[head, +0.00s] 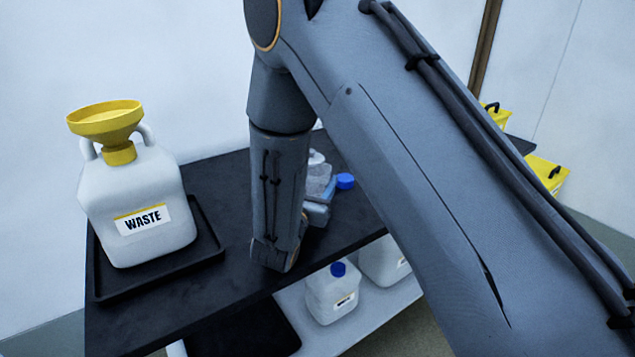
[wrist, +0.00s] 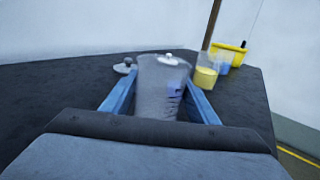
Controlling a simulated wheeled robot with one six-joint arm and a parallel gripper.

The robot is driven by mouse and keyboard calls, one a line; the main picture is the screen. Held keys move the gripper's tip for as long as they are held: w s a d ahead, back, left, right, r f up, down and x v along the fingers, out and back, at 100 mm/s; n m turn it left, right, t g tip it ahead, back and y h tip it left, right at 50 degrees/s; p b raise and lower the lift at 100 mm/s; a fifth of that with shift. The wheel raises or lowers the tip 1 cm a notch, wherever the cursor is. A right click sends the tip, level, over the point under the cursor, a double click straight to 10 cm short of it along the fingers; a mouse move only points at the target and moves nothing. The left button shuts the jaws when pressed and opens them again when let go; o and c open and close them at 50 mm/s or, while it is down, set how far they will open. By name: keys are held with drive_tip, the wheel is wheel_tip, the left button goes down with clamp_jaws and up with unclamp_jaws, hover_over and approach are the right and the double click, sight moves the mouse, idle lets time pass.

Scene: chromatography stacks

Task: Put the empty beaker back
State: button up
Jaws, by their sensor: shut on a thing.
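My gripper (wrist: 160,100) is shut on a clear, greyish beaker (wrist: 160,80), with one blue finger on each side of it. The beaker looks upright and holds no coloured liquid that I can see. In the head view the beaker (head: 318,177) shows only in part beside my arm, over the dark bench top (head: 225,170). My arm hides most of the gripper there. I cannot tell whether the beaker's base touches the bench.
A grey-white lidded item (wrist: 125,66) is behind left. A waste jug (head: 138,200) with yellow funnel stands on a black tray (head: 210,250). White jugs (head: 332,295) sit below.

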drive_tip(key=shift+f, duration=0.15)
drive_tip(key=o, duration=1.2)
